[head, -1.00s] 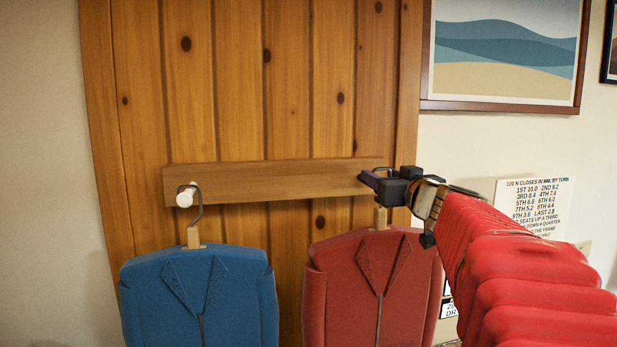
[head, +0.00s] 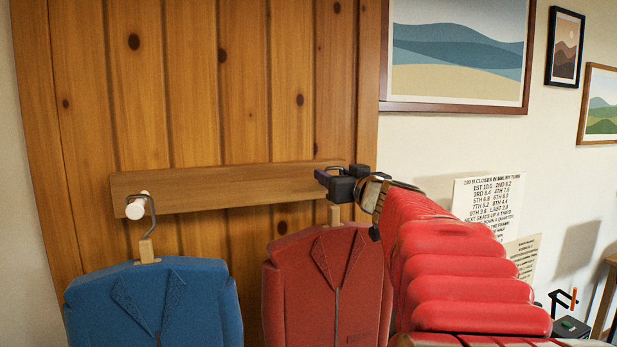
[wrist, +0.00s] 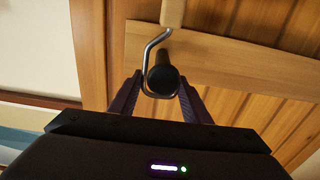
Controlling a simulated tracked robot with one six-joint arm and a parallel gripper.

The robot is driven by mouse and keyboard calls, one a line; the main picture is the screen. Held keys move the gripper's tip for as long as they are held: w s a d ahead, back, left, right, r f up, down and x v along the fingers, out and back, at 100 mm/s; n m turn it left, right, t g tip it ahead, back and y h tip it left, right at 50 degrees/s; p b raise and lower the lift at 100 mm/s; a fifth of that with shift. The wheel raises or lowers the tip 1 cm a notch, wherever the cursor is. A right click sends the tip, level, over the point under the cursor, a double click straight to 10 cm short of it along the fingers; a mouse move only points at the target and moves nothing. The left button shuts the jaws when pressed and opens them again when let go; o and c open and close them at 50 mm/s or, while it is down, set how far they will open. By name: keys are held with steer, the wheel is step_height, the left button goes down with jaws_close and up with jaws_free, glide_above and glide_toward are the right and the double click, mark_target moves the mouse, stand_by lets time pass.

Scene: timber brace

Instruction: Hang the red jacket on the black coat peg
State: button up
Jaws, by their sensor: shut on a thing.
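The red jacket (head: 325,285) hangs upright below my gripper (head: 323,178), on the right part of the wooden rail, in the head view. My gripper is shut on the jacket's metal hook (wrist: 148,55), which shows between the fingers in the wrist view. The black coat peg (wrist: 162,80) shows its round end inside the curve of the hook there. I cannot tell how far the hook sits along the peg or whether it rests on it. In the head view the gripper hides the peg. The hanger's wooden neck (head: 334,214) shows above the jacket.
A blue jacket (head: 155,305) hangs on the white peg (head: 136,206) at the left of the wooden rail (head: 230,187). Framed pictures (head: 455,50) and a printed notice (head: 488,205) are on the wall at right. A dark device (head: 570,327) stands at the lower right.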

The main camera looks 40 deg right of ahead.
steer(key=shift+s+f, duration=0.15)
steer(key=shift+f, duration=1.1)
steer(key=o, duration=0.9)
steer(key=shift+c, duration=0.2)
steer(key=o, duration=0.4)
steer(key=shift+c, duration=0.2)
steer(key=shift+f, duration=0.1)
steer(key=shift+f, duration=0.1)
steer(key=v, duration=1.3)
steer(key=shift+s, duration=0.4)
